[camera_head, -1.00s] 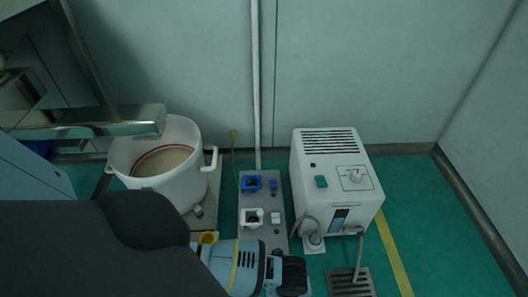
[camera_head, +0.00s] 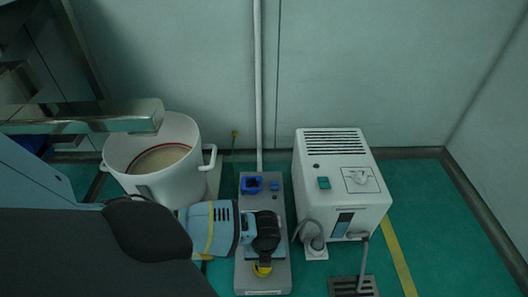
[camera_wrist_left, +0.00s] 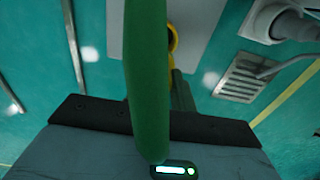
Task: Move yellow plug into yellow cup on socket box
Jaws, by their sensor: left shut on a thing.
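My left gripper (camera_head: 265,245) comes in from the left and is shut over the front part of the grey socket box (camera_head: 262,285). The yellow cup (camera_head: 262,270) shows just below the fingers on the box. In the left wrist view a yellow rim (camera_wrist_left: 173,40) shows partly behind a thick green cord (camera_wrist_left: 145,80), which crosses the middle close to the camera. The yellow plug is in the jaws, mostly hidden by the fingers and the cord. I cannot tell whether it is inside the cup. My right gripper is not in view.
A blue socket (camera_head: 251,184) sits on the far part of the box. A white machine (camera_head: 342,185) with a hose stands to the right, a white pot (camera_head: 153,160) to the left. A floor grate (camera_head: 353,286) lies at front right. The wall is behind.

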